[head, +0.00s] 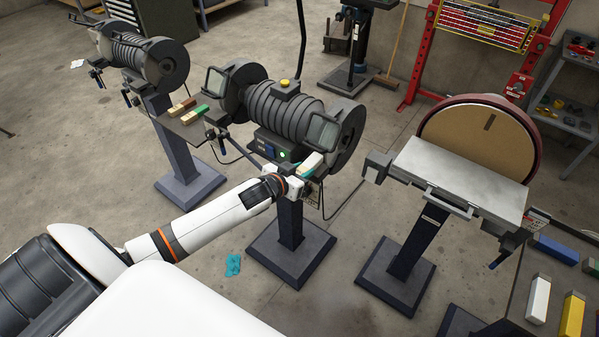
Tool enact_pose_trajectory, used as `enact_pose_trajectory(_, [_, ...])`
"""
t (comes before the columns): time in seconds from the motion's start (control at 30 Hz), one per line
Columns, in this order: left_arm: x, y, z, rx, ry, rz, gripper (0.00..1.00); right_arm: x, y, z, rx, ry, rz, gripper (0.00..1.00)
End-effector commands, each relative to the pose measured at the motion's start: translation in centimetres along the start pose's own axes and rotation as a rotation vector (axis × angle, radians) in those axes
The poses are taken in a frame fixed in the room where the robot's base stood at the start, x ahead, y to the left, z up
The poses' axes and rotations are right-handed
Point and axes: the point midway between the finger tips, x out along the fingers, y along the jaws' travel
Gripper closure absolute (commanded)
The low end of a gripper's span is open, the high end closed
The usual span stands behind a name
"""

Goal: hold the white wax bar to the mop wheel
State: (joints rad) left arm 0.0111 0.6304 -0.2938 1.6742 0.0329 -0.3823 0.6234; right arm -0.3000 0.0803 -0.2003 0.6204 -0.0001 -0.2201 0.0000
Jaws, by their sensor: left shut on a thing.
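My left gripper (294,186) is at the front right of the middle grinding and polishing machine (284,112). It is shut on a pale, near-white bar (313,161), which I take as the white wax bar. A teal patch shows beside the bar, and the fingers are small and partly hidden. The bar is just below the clear shield, close to the machine's right wheel (349,139), which I take as the mop wheel. I cannot tell whether they touch. A green lamp glows on the machine's front. My right gripper is out of view.
Brown and green bars (195,113) lie on a rest at the machine's left. A disc sander (478,140) with a flat table stands to the right. A bench at lower right holds white (538,298), yellow and blue blocks. A teal cloth-like thing (233,265) lies on the floor.

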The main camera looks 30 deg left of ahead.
Motion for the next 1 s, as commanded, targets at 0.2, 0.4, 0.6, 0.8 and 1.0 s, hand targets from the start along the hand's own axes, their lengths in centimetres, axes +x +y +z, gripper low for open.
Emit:
enact_pose_trajectory(0.2, [-0.02, -0.02, 0.07, -0.001, -0.002, -0.001, 0.92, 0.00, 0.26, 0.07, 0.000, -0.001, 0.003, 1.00])
enact_pose_trajectory(0.4, [-0.02, -0.02, 0.07, -0.001, -0.002, -0.001, 0.92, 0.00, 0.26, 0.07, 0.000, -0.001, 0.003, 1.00])
enact_pose_trajectory(0.6, [0.10, -0.02, 0.12, -0.001, -0.002, -0.001, 0.92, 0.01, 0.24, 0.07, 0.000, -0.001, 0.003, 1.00])
enact_pose_trajectory(0.8, [0.32, -0.04, 0.19, -0.001, -0.002, -0.001, 0.92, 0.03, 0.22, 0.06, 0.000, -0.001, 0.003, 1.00])
enact_pose_trajectory(1.0, [0.55, -0.04, 0.32, -0.002, -0.002, -0.001, 0.92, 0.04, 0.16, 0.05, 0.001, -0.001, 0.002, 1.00])
